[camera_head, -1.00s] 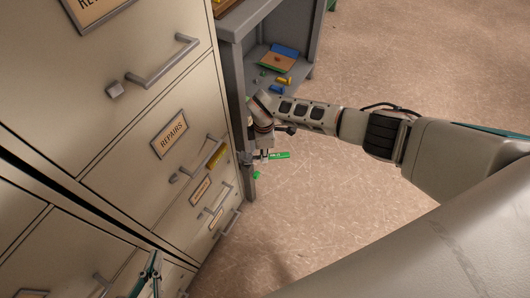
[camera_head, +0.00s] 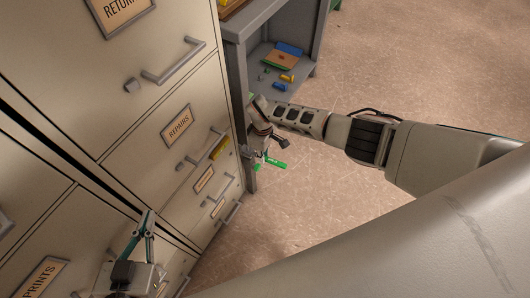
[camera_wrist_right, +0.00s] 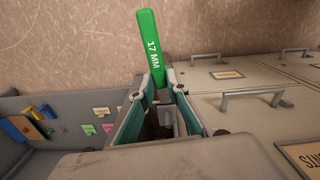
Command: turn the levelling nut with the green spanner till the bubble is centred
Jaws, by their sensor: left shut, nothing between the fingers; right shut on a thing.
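The green spanner (camera_head: 271,163) is in my right gripper (camera_head: 262,156), low beside the cabinet's right edge. In the right wrist view the spanner (camera_wrist_right: 149,45), marked "17 MM", sticks out beyond the fingertips of my right gripper (camera_wrist_right: 164,88), which is shut on it. A small yellow piece (camera_head: 219,148) sits by a drawer handle; I cannot tell whether it is the level. I cannot make out the levelling nut or a bubble. My left gripper (camera_head: 148,213) is shut and empty in front of the cabinet at the lower left.
The beige filing cabinet (camera_head: 75,75) with protruding drawer handles (camera_head: 173,62) fills the left. A grey shelf unit (camera_head: 236,62) stands behind it, holding a blue block (camera_head: 289,48) and other small coloured things. The floor (camera_head: 425,65) at the right is clear.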

